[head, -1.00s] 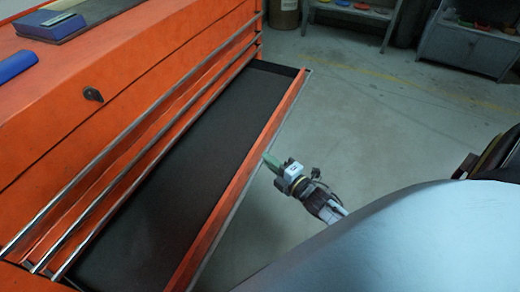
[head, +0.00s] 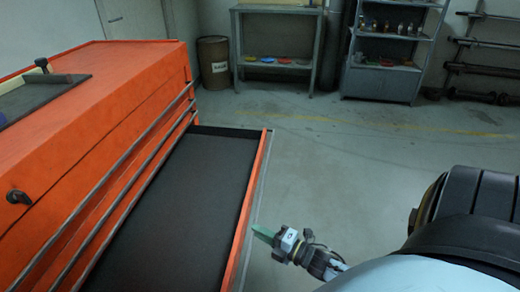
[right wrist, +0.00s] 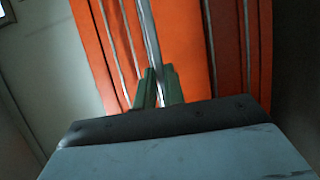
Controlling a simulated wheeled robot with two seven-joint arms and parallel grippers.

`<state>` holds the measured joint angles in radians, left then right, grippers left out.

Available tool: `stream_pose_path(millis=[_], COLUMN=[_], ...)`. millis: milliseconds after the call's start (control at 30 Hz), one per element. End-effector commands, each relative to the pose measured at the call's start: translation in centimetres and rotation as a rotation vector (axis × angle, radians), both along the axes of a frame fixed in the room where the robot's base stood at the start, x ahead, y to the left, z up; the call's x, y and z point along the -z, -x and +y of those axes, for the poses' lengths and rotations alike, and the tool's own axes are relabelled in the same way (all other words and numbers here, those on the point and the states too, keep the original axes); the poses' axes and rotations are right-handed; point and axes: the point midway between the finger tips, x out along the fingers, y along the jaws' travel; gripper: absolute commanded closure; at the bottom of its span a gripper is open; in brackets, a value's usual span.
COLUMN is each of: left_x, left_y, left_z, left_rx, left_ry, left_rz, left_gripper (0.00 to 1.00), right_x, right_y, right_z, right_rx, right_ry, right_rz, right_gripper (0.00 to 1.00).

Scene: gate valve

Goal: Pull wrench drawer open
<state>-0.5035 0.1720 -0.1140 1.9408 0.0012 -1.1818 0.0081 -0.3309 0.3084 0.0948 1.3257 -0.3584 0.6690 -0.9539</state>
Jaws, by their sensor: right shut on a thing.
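The orange tool chest (head: 90,120) stands at the left in the head view. One of its drawers (head: 180,195) is pulled out, with a black, bare inside and an orange front (head: 253,190). My right gripper (head: 262,233) is at the outer side of that front. In the right wrist view its green fingers (right wrist: 158,88) are closed around a metal handle bar (right wrist: 148,30) that runs along the orange fronts (right wrist: 190,45). The exact contact is hidden in the head view. My left gripper is not in view.
Closed drawers with metal bars sit beside the open one. A dark tray (head: 40,97) lies on the chest top. A brown barrel (head: 213,62), a bench (head: 275,62) and a grey shelf (head: 385,80) stand at the back. The floor (head: 350,170) right of the drawer is clear.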

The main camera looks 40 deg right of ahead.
Motion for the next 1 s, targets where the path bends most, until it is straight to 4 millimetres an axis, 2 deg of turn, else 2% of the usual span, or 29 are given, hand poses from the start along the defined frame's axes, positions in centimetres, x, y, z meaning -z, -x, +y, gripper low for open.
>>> stream_pose_path(millis=[33, 67, 200, 567, 667, 767, 1000], left_x=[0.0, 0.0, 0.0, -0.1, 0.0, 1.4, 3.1], left_y=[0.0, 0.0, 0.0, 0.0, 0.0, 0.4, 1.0], left_z=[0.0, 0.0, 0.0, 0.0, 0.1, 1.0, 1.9], left_rx=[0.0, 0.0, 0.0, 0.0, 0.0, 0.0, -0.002], left_ry=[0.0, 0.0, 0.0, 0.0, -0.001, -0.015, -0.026], left_rz=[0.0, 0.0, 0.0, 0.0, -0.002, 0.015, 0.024], left_gripper=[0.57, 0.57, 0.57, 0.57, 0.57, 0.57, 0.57], right_x=[0.0, 0.0, 0.0, 0.0, 0.0, 0.0, 0.0], right_y=[0.0, 0.0, 0.0, 0.5, 1.7, 3.7, 9.0], right_z=[0.0, 0.0, 0.0, -0.1, -0.4, -0.9, -2.2], right_rx=[0.0, 0.0, 0.0, 0.001, 0.002, 0.002, 0.002], right_ry=[0.002, 0.002, 0.002, 0.0, 0.001, 0.0, 0.001], right_rz=[0.0, 0.0, 0.0, 0.001, 0.004, 0.005, 0.004], right_gripper=[1.0, 0.85, 0.67, 0.67, 0.67, 0.67, 0.67])
